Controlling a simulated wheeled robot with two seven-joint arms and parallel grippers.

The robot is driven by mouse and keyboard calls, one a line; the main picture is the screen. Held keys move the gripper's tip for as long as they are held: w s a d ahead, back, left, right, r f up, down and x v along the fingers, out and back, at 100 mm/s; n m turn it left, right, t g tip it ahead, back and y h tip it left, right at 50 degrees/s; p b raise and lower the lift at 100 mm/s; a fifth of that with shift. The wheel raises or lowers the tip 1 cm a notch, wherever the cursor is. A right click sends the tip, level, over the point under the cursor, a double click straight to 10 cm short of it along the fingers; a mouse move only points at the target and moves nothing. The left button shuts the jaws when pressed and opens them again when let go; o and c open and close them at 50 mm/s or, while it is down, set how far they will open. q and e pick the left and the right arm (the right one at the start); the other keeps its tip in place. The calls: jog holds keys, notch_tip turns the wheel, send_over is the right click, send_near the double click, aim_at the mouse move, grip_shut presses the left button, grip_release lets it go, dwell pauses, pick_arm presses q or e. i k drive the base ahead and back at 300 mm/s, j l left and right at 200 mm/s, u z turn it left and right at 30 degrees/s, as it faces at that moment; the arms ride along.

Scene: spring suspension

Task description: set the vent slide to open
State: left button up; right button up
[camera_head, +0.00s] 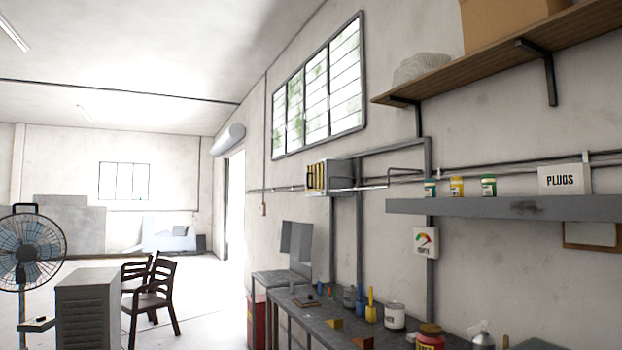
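I cannot pick out a vent slide for certain. A small wall box (317,178) with yellow and dark upright bars is fixed below the long window; its details are too small to tell any slide or its setting. A grey cabinet (88,309) with louvred slots stands at the lower left, and no slide shows clearly on it. Neither of my grippers is in view.
A workbench (312,303) with several jars and small tools runs along the right wall. A grey shelf (450,208) and a wooden shelf (470,64) jut out above.

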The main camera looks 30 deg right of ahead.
aim_at(317, 165)
jog(key=i+z, duration=0.4)
jog(key=i, duration=2)
jog(key=i+l, duration=0.1)
jog(key=i, duration=3.25)
jog(key=j+u, duration=0.05)
